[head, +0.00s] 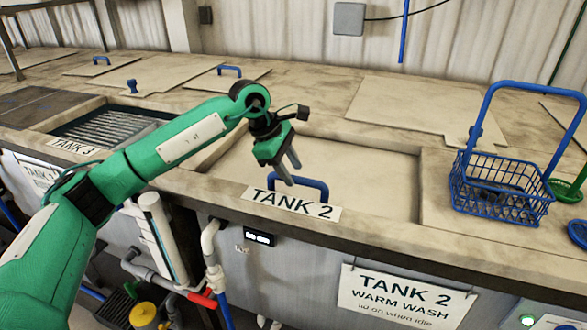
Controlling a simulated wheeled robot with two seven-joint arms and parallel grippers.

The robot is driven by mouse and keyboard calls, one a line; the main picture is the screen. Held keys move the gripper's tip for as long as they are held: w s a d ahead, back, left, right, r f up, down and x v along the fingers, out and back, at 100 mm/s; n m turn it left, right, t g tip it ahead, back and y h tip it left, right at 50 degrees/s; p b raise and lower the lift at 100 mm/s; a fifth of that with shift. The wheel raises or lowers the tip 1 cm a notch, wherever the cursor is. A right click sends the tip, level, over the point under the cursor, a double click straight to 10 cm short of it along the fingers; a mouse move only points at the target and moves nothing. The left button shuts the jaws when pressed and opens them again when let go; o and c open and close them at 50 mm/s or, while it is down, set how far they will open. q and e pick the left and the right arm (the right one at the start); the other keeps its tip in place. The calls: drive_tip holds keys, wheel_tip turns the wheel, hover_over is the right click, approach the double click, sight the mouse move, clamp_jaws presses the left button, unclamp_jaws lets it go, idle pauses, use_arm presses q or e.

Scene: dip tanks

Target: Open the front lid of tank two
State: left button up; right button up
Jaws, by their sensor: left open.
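The front lid of tank two (365,178) is a flat beige panel lying in the recessed front opening. It looks closed. Its blue bar handle (324,186) stands near the lid's front edge, just behind the TANK 2 label (291,204). My left gripper (289,172) is open and empty, pointing down over the lid, with its fingers close to the handle's left end. I cannot tell whether the fingers touch the handle. My right gripper is not clearly seen.
A blue wire basket (500,190) with a tall handle stands on the deck to the right. A rear lid (415,108) lies flat behind. Tank three's opening (105,128) shows a grating at left. Pipes (212,250) and a TANK 2 sign (402,297) are on the front.

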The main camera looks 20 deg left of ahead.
use_arm(q)
drive_tip(key=shift+x, duration=0.9)
drive_tip(key=shift+c, duration=0.4)
